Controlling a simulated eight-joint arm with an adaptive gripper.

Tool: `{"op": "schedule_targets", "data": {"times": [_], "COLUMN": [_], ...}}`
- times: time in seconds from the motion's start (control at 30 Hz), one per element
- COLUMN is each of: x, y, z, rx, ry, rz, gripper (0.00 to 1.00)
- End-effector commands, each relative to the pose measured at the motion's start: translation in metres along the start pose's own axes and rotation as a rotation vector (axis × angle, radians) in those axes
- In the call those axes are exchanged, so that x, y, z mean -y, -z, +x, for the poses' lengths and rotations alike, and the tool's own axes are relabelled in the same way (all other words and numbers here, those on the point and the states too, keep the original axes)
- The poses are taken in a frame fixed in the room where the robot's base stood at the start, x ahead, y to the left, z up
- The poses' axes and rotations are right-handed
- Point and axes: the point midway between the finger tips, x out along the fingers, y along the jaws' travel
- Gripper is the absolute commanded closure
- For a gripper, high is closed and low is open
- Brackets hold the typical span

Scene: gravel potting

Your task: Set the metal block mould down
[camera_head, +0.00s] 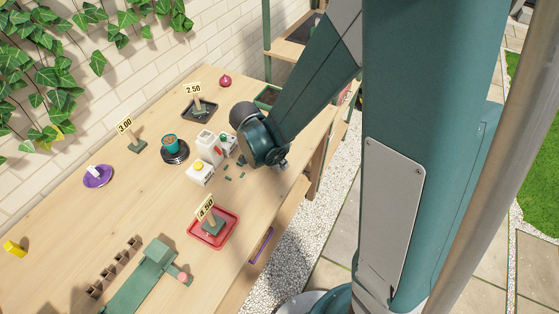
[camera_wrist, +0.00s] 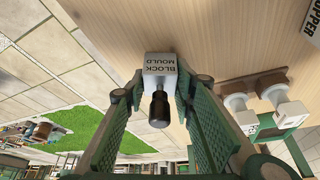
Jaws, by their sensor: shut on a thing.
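The metal block mould (camera_wrist: 159,66) is a pale grey block labelled "BLOCK MOULD" with a black handle, seen in the wrist view. My gripper (camera_wrist: 161,92) is shut on it, with a green finger on each side. The handle points back toward the wrist camera. Bare wooden bench top lies behind the mould, and I cannot tell whether the two touch. In the head view my wrist is over the bench's right side, and it mostly hides the fingers and the mould.
The wooden bench (camera_head: 75,215) has its front edge close to my gripper. Left of my wrist stand white boxes (camera_head: 201,173), with small dark pieces (camera_head: 228,178) scattered beside them. A red tray (camera_head: 190,232) with a "4.50" sign is nearer. A dark tray (camera_head: 186,112) stands behind.

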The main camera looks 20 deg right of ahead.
Motion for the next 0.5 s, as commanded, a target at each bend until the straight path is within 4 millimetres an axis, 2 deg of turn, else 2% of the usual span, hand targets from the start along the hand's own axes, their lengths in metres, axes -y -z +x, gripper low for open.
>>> {"op": "schedule_targets", "data": {"times": [0.33,0.37,0.43,0.5], "x": [-0.0001,0.0,0.0,-0.0001], "y": [-0.0015,-0.0012,-0.001,-0.001], "z": [0.0036,0.0028,0.0024,0.0023], "rx": [0.0,0.0,0.0,0.0], "ry": [0.0,0.0,0.0,0.0], "rz": [0.0,0.0,0.0,0.0], "gripper": [0.89,0.7,0.6,0.59]}}
